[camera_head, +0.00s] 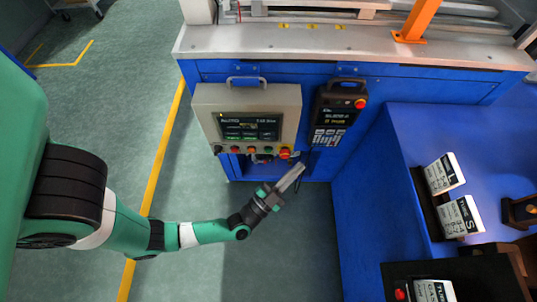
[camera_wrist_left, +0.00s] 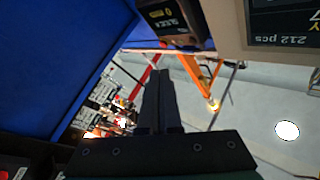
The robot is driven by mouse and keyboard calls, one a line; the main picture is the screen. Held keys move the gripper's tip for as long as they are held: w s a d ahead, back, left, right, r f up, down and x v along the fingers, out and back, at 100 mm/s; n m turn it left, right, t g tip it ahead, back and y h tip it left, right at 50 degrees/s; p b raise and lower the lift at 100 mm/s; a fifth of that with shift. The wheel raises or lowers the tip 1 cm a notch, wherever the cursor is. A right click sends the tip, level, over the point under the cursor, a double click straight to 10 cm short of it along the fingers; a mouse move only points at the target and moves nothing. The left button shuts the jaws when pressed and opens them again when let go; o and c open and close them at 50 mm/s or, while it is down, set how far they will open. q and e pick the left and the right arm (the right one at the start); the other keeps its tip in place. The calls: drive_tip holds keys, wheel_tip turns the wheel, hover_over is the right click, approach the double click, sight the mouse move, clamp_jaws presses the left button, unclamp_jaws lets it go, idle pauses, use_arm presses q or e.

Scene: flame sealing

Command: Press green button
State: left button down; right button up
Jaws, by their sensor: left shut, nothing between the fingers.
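A beige control panel (camera_head: 248,106) with a screen hangs on the front of the blue machine. A row of small buttons (camera_head: 250,150) runs along its lower edge. A small greenish button (camera_head: 267,150) sits in that row, left of a large red mushroom button (camera_head: 284,153); its colour is hard to make out. My left gripper (camera_head: 298,169) is shut and empty, just below and right of the panel's lower right corner. The shut fingers (camera_wrist_left: 161,78) also show in the left wrist view, where no button is visible. My right gripper is not in view.
A dark teach pendant (camera_head: 336,112) with a keypad and red knob hangs right of the panel. A blue table (camera_head: 440,130) with boxes labelled in black and white stands at the right. Open floor lies left, beyond a yellow line.

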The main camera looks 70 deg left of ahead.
sight(268, 150)
use_arm(q)
drive_tip(key=s+a+f+m+g+b, duration=0.1)
drive_tip(key=s+a+f+g+b, duration=0.1)
drive_tip(key=s+f, duration=0.6)
wheel_tip(268, 150, down, 3)
drive_tip(key=shift+s+f+g, duration=0.15)
drive_tip(key=shift+s+g, duration=0.15)
drive_tip(key=shift+s, duration=0.05)
drive_tip(key=shift+a, duration=0.15)
drive_tip(key=w+a+b, duration=0.2)
drive_tip(key=a, duration=0.6)
drive_tip(key=shift+w, duration=0.35)
drive_tip(key=shift+a, duration=0.15)
idle(1.1)
drive_tip(key=shift+w+a, duration=0.15)
drive_tip(key=shift+a, duration=0.2)
